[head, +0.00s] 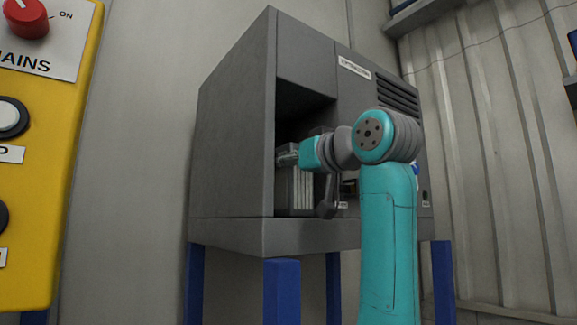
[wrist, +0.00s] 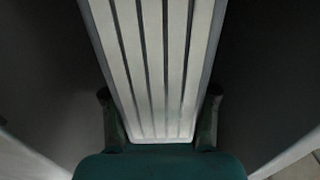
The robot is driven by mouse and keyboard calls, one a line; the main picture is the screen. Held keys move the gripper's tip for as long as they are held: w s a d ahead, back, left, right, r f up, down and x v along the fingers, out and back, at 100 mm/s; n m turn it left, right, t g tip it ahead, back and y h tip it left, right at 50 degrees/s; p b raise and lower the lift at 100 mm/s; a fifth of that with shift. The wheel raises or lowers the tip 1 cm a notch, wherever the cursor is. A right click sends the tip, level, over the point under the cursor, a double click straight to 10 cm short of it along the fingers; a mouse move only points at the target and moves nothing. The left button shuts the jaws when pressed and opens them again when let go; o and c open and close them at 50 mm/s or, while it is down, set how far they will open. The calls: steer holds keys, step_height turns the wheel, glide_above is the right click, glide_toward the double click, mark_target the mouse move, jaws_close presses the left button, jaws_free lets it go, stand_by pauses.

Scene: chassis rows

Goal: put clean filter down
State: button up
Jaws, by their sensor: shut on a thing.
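The clean filter is a pale panel with several dark lengthwise grooves and a grey rim; it fills the middle of the wrist view (wrist: 155,65). In the head view the filter (head: 301,188) stands upright inside the open bay of the grey extraction cabinet (head: 236,150). My gripper (wrist: 158,112) has one finger on each side of the filter's near end and is shut on it. In the head view my gripper (head: 290,157) is at the filter's upper part, inside the bay opening. The filter's lower end and whether it rests on the bay floor are hard to tell.
The cabinet stands on blue legs (head: 282,290), with vent slots (head: 397,95) at its upper right. A yellow control panel (head: 50,150) with a red knob (head: 27,17) is at the left. A corrugated wall (head: 500,170) is at the right. Dark bay walls flank the filter.

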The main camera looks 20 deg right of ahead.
steer(key=o, duration=1.5)
steer(key=shift+f, duration=0.1)
steer(key=shift+c, duration=0.2)
steer(key=v, duration=1.2)
